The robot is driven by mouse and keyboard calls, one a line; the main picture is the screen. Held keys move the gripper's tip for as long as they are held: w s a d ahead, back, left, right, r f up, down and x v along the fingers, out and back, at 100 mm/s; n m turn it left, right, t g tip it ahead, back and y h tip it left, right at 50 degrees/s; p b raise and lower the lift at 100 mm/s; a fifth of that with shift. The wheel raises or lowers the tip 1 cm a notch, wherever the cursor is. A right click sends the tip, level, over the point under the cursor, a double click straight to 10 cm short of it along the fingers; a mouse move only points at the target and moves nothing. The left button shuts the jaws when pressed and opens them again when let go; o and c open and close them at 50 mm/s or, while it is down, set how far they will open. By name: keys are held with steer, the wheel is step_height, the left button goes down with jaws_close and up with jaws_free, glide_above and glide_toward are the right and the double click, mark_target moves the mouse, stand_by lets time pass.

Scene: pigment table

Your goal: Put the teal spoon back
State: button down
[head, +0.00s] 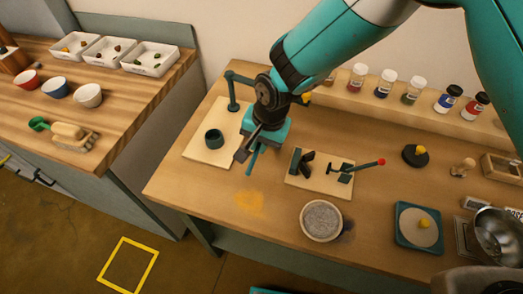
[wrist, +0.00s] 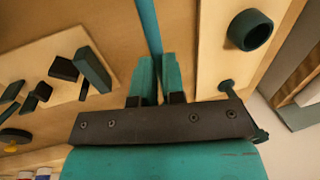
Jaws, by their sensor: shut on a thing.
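My gripper (head: 258,146) is shut on a thin teal rod, the teal spoon (head: 252,162), above the table's left part. In the wrist view the spoon's shaft (wrist: 149,28) runs up from between the fingers (wrist: 155,78) and out of the top edge, so its far end is hidden. A small board with dark brackets (head: 303,160) and a red-tipped rod (head: 365,164) lies right of my gripper. Left of it is another board (head: 202,154) with a dark teal ring (head: 214,139) and a post (head: 233,95). Both boards show in the wrist view.
A bowl of grey grains (head: 321,221) stands near the front edge, and a yellow powder patch (head: 249,203) lies left of it. A scale (head: 418,228) is further right. Several jars (head: 387,82) line the back shelf. A separate counter (head: 110,105) is at left.

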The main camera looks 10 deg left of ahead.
mark_target(257, 165)
steer(key=shift+a+f+p, duration=0.1)
steer(key=shift+f+p, duration=0.6)
steer(key=shift+f, duration=2.45)
steer(key=shift+f, duration=0.2)
steer(key=c, duration=1.2)
jaws_free()
steer(key=shift+s+r, duration=0.1)
